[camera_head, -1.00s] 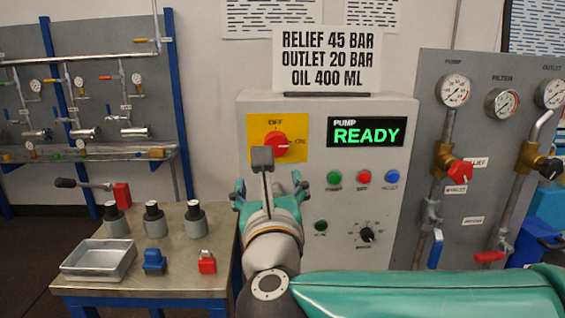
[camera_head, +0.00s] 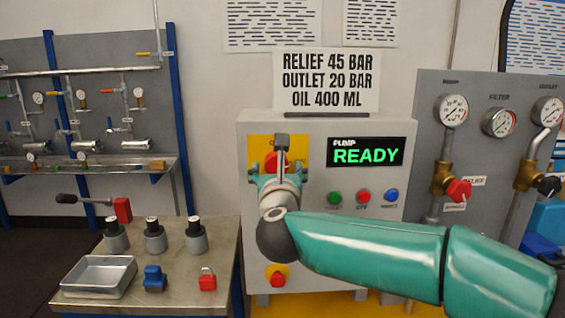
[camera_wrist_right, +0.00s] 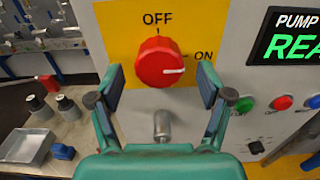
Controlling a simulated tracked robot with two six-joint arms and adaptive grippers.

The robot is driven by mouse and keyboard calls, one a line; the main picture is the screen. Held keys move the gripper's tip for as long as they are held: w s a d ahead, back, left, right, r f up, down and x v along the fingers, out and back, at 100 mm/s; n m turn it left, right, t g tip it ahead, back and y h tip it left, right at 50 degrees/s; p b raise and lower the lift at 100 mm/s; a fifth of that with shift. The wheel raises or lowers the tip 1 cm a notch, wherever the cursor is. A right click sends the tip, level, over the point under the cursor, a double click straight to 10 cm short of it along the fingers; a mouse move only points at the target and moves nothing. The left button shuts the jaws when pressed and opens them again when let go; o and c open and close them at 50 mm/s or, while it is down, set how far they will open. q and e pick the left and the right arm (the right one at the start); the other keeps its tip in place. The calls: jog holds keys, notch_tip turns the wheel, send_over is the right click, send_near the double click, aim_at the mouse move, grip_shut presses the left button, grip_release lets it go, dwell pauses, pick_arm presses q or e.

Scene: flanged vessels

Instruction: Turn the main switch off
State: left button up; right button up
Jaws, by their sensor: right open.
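The main switch is a red round knob (camera_wrist_right: 164,62) on a yellow plate (camera_wrist_right: 113,20) marked OFF at the top and ON at the right. Its white pointer line points right, toward ON. In the head view the knob (camera_head: 270,161) is partly hidden behind my right gripper (camera_head: 279,172). In the right wrist view my right gripper (camera_wrist_right: 161,84) is open, with one finger to the left of the knob and one to the right. Gaps show between both fingers and the knob. My left gripper is not in view.
The pump display (camera_head: 366,155) reads READY, with green, red and blue buttons below it. A small metal post (camera_wrist_right: 162,126) sticks out under the knob. A side table (camera_head: 215,262) at left holds a metal tray (camera_head: 97,276), a red padlock (camera_head: 207,280) and dark-topped cylinders.

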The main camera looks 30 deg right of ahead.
jog(key=shift+x, duration=0.85)
